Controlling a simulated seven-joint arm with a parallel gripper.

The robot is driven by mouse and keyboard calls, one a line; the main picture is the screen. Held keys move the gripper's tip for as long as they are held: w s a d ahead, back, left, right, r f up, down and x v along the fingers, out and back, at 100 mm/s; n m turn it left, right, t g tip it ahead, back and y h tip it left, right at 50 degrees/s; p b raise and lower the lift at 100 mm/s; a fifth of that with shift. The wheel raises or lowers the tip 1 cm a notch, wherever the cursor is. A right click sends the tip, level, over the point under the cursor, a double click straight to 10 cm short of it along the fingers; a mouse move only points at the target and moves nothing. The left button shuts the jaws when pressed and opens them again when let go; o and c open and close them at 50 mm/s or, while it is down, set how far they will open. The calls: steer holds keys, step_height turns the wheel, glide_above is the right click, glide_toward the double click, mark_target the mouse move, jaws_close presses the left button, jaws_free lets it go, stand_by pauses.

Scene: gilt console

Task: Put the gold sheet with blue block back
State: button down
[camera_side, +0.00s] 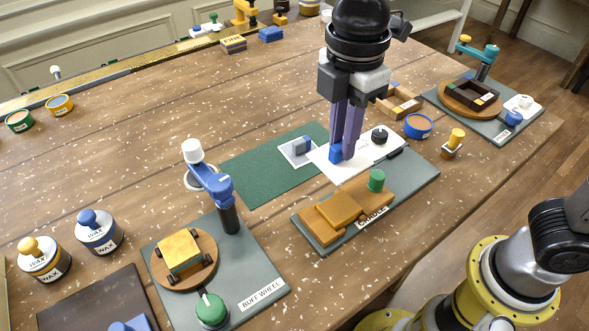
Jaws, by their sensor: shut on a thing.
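My gripper (343,150) points down over the middle of the table, its purple fingers shut on a blue block (336,154). The block is at a pale, nearly white sheet (325,168); I cannot tell whether it rests on it or is fixed to it. This sheet does not look clearly gold. It lies between the green mat (255,170) and the grey cradle board (418,176). A smaller pale sheet (288,151) with a grey-blue block (303,146) lies on the green mat. The fingers hide part of the larger sheet.
The cradle board carries an orange-brown wooden cradle (340,207) and a green knob (376,180). A black knob (380,134) stands on the pale surface right of my fingers. The buff wheel board (262,277) with its blue post (215,183) stands front left. Bare table lies left of the mat.

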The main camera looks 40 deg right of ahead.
steer(key=shift+w+d+r, duration=0.1)
steer(key=shift+w+r, duration=0.15)
steer(key=shift+w, duration=0.25)
steer(key=shift+w+d+r, duration=0.1)
steer(key=shift+w+r, duration=0.15)
steer(key=shift+w, duration=0.2)
steer(key=w+a+f, duration=0.2)
steer(key=w, duration=0.1)
steer(key=w+a+f, duration=0.2)
steer(key=w+f, duration=0.1)
steer(key=w+a+f, duration=0.2)
steer(key=w, duration=0.1)
steer(key=shift+w+a+f, duration=0.35)
steer(key=shift+w, duration=0.05)
steer(key=shift+w+a+f, duration=0.3)
steer(key=shift+w+f, duration=0.15)
steer(key=shift+f, duration=0.2)
steer(key=shift+w+a+f, duration=0.1)
steer(key=shift+f, duration=0.8)
steer(key=shift+w+a+f, duration=0.1)
steer(key=shift+f, duration=0.8)
steer(key=shift+f, duration=0.15)
steer(key=c, duration=0.8)
jaws_free()
steer(key=shift+c, duration=0.2)
